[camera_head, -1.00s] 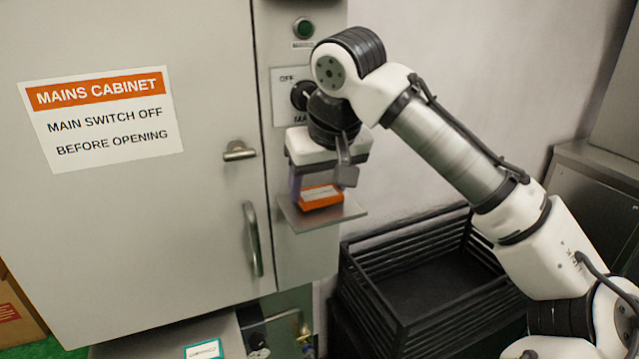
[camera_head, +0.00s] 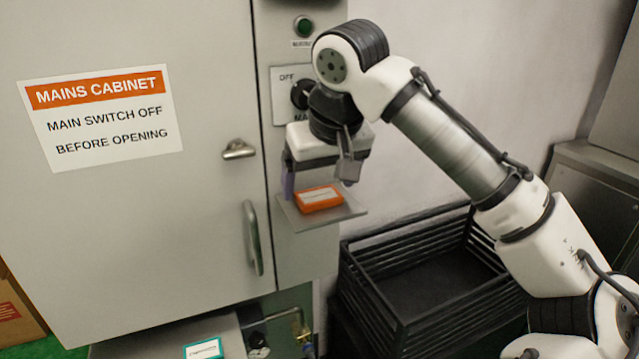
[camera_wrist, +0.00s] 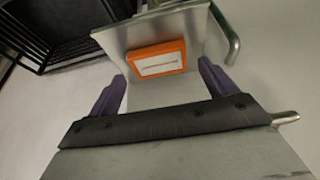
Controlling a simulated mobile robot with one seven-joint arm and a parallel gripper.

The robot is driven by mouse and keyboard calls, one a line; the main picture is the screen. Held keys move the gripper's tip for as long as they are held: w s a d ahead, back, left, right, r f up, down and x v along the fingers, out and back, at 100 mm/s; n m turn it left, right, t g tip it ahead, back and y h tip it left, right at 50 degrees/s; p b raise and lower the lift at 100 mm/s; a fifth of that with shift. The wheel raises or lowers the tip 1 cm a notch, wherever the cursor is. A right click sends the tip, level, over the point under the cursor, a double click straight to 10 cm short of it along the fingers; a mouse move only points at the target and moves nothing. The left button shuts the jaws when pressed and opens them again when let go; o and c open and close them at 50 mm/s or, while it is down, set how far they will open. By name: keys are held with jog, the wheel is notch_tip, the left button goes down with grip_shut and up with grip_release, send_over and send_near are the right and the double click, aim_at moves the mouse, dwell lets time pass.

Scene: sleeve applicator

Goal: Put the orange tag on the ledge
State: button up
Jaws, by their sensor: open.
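The orange tag (camera_head: 319,198), a small flat block with a white label, lies flat on the grey ledge (camera_head: 350,211) below the switch. In the wrist view the tag (camera_wrist: 157,62) rests on the ledge (camera_wrist: 122,42) with bare plate around it. My gripper (camera_head: 318,177) is open and empty just above and behind the tag. In the wrist view its two purple fingers (camera_wrist: 160,87) stand wide apart, clear of the tag's sides. In the head view the right finger is partly hidden by a wrist part.
The cabinet door with its handle (camera_head: 252,238) is left of the ledge. A rotary switch (camera_head: 301,95) sits close behind my wrist. A black slatted crate (camera_head: 400,318) stands below right. A teal tag (camera_head: 204,349) lies on a lower surface.

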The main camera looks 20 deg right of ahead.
jog(key=v, duration=1.1)
jog(key=shift+f, duration=0.1)
